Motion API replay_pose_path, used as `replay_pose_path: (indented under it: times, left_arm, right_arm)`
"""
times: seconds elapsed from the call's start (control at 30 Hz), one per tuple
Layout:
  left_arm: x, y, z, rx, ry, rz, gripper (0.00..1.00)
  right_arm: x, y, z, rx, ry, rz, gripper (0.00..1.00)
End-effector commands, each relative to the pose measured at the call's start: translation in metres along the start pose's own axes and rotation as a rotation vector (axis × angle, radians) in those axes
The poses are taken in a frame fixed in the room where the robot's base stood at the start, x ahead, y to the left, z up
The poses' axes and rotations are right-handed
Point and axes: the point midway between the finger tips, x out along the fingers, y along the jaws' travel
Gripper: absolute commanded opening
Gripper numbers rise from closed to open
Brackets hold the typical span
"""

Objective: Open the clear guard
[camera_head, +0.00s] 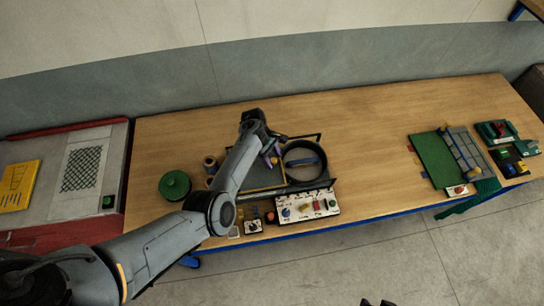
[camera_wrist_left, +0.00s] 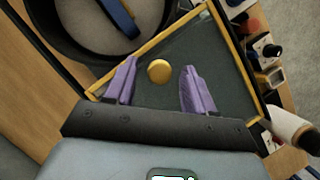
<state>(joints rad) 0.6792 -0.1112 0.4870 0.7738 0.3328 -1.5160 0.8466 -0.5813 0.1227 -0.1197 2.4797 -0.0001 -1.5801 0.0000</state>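The clear guard (camera_head: 265,178) is a yellow-edged see-through panel on the bench, partly hidden by my left arm in the head view. In the left wrist view the guard (camera_wrist_left: 215,50) fills the middle, with a round gold knob (camera_wrist_left: 159,71) on it. My left gripper (camera_head: 270,157) is over the guard. Its purple fingers (camera_wrist_left: 160,66) are apart, one on each side of the knob, with gaps between. Whether the tips are level with the knob is unclear. Small dark tips at the head view's bottom edge may be my right gripper (camera_head: 377,302).
A black ring with a blue bar (camera_head: 304,160) stands right of the guard. A white control panel (camera_head: 308,206) with knobs is in front. Green and brown spools (camera_head: 174,185) lie left. A green mat (camera_head: 433,160) is far right. The bench between is clear.

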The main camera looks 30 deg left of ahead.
Motion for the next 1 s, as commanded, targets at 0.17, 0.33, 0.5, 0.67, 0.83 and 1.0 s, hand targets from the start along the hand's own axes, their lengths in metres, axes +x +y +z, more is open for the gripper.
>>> replay_pose_path:
  times: [0.17, 0.33, 0.5, 0.67, 0.83, 1.0]
  left_arm:
    - [-0.001, 0.0, 0.0, -0.001, 0.0, 0.0, 0.54]
    - [-0.012, 0.0, -0.001, -0.001, 0.002, 0.001, 0.54]
    - [-0.037, 0.001, -0.001, -0.001, 0.003, 0.003, 0.54]
    - [-0.065, 0.0, -0.002, -0.001, 0.004, 0.003, 0.54]
    - [-0.089, 0.0, -0.001, 0.001, 0.002, 0.001, 0.54]
    - [-0.104, 0.0, -0.001, -0.001, 0.001, 0.001, 0.54]
  right_arm:
    - [0.0, -0.001, 0.0, 0.004, 0.0, -0.004, 0.43]
    - [-0.002, -0.002, -0.001, 0.007, 0.001, -0.006, 0.43]
    - [-0.003, -0.002, -0.001, 0.006, 0.001, -0.006, 0.43]
    - [-0.003, -0.002, -0.001, 0.006, 0.001, -0.005, 0.43]
    - [-0.002, -0.001, -0.001, 0.002, 0.001, -0.002, 0.43]
    - [-0.001, 0.001, 0.0, -0.003, 0.0, 0.002, 0.43]
